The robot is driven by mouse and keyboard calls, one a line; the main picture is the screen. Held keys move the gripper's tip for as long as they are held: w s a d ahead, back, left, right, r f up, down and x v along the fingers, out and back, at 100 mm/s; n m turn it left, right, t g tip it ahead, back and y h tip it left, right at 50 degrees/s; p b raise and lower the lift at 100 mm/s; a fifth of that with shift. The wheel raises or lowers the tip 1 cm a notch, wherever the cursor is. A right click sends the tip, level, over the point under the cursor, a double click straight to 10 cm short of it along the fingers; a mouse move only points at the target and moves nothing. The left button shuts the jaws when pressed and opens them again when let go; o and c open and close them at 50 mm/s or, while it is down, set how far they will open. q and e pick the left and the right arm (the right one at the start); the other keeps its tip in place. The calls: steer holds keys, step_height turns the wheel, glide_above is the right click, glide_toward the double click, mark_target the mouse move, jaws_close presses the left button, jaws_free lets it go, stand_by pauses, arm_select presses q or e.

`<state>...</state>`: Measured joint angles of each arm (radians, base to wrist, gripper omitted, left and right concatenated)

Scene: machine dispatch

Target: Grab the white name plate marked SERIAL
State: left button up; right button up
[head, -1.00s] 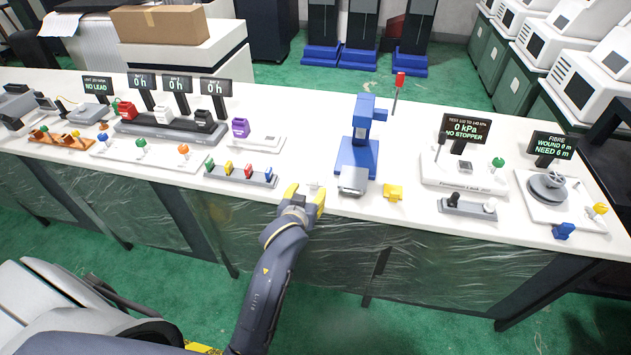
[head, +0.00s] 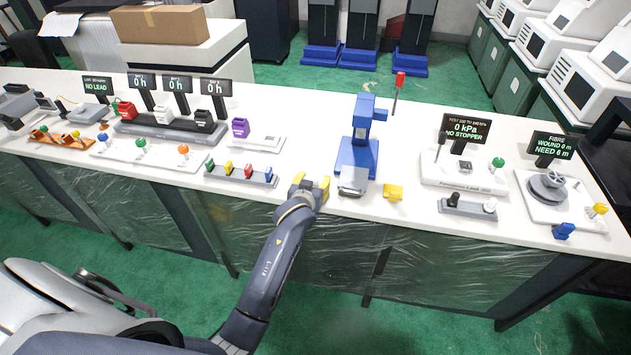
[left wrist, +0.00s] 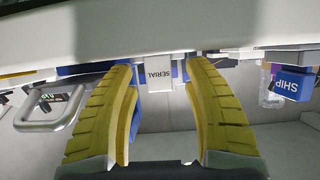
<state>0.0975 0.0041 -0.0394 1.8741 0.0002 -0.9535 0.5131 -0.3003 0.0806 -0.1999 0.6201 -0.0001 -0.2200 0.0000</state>
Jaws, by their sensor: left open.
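The white name plate marked SERIAL (left wrist: 158,77) shows in the left wrist view, between the two yellow fingers and near the level of their tips. Its lettering appears upside down there. My left gripper (left wrist: 161,75) is open, with a finger on each side of the plate and visible gaps between. In the head view my left gripper (head: 312,184) is at the front edge of the white bench, left of the blue press, and it hides the plate. My right gripper is not in view.
The blue press (head: 357,155) stands just right of my left gripper, with a yellow block (head: 393,192) beyond it. A rack of coloured pieces (head: 241,174) lies to the left. A blue block marked SHIP (left wrist: 292,85) shows at the right in the wrist view.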

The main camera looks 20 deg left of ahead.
arm_select(q)
jaws_close()
stand_by(0.5)
